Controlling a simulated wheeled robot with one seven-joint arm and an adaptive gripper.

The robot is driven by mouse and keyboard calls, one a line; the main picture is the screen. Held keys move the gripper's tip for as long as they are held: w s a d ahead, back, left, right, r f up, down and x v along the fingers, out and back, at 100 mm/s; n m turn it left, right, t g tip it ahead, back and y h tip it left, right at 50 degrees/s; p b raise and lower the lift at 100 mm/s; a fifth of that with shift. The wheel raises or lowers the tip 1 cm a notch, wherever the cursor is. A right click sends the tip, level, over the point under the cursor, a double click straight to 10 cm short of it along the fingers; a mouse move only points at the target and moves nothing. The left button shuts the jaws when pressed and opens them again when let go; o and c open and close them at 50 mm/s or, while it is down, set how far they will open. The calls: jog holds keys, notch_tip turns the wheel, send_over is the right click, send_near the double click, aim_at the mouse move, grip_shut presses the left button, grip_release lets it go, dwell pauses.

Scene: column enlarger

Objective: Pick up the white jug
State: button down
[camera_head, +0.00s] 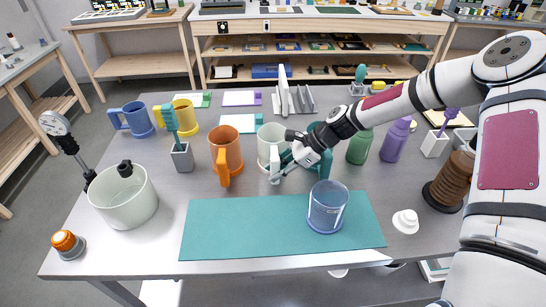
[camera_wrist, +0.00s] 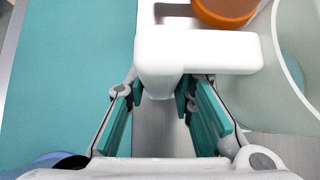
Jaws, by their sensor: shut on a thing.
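The white jug (camera_head: 266,142) stands upright on the grey table, behind the teal mat and right of the orange jug (camera_head: 226,147). Its handle faces the front. My gripper (camera_head: 285,168) reaches in from the right at the handle's side. In the wrist view the white handle (camera_wrist: 170,52) lies between the two teal-padded fingers of my gripper (camera_wrist: 163,98), which is shut on it. The jug's pale curved body (camera_wrist: 296,60) shows at the right of that view. The jug's base is partly hidden by its handle and my gripper, so I cannot tell whether it is lifted.
A clear blue jug (camera_head: 327,207) stands on the teal mat (camera_head: 245,225) in front. Yellow (camera_head: 186,114) and blue (camera_head: 138,119) mugs, a brush holder (camera_head: 182,158) and a large pale pot (camera_head: 125,198) stand left. Green (camera_head: 359,147) and purple (camera_head: 396,141) bottles stand right. The mat's left part is clear.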

aim_at(277, 157)
notch_tip(277, 157, up, 9)
jog(key=shift+r+b, duration=0.15)
jog(key=shift+b, duration=0.3)
jog(key=shift+r, duration=0.4)
jog(key=c, duration=2.3)
grip_release()
grip_shut()
